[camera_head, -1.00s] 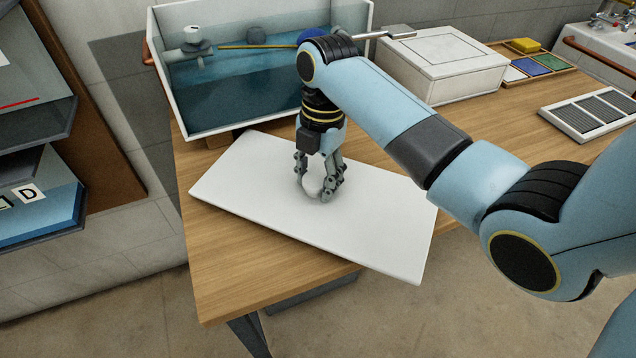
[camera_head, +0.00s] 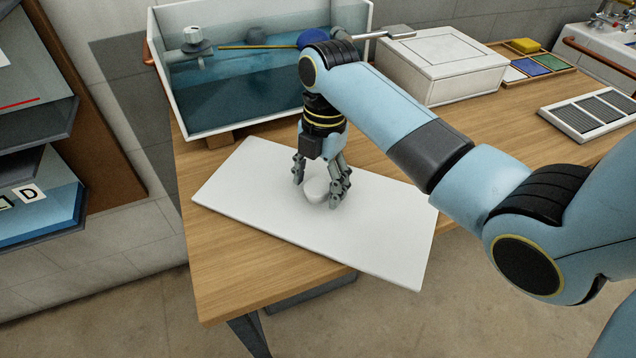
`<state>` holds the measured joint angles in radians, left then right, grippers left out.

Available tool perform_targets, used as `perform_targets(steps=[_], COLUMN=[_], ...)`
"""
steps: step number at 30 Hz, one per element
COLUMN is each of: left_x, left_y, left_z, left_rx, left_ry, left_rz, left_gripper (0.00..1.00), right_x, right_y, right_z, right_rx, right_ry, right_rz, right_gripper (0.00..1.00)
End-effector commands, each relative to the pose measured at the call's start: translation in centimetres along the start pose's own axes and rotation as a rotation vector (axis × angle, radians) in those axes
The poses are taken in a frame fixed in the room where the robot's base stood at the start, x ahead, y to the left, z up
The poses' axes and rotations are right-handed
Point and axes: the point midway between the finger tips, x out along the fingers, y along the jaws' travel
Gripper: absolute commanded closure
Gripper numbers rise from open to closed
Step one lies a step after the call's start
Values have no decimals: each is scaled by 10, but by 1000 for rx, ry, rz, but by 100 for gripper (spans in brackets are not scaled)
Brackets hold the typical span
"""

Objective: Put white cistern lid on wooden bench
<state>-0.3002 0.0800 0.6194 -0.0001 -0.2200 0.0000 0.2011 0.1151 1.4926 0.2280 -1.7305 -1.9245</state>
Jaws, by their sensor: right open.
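The white cistern lid (camera_head: 265,200) lies flat on the wooden bench (camera_head: 222,284), turned at an angle. Its front right corner sticks out past the bench's front edge. A round white knob (camera_head: 316,190) stands on the middle of the lid. My right gripper (camera_head: 318,190) points down over the knob, with its fingers open on either side of it. Whether a finger touches the knob I cannot tell. My left gripper is not in view.
An open cistern (camera_head: 190,128) with water and a float stands behind the lid. A white box (camera_head: 440,66), a tray of coloured blocks (camera_head: 546,64) and a grey slatted panel (camera_head: 590,115) stand to the right. A shelf unit (camera_head: 40,150) is at the left.

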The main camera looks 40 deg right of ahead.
Motion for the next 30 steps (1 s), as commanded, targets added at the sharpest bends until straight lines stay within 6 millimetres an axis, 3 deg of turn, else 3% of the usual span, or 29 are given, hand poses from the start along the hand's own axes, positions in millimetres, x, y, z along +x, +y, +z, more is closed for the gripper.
perform_targets(steps=[9,15,20,30], left_x=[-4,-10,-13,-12], left_y=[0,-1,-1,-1], left_z=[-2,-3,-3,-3], left_rx=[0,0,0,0], left_ry=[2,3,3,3], left_rz=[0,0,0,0], left_gripper=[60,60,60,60], right_x=[-69,-104,-114,-114], right_y=[1,1,0,0], right_z=[1,0,0,0], right_rx=[-1,0,1,0], right_ry=[-4,-2,-2,-1], right_rz=[5,2,2,1], right_gripper=[31,31,31,31])
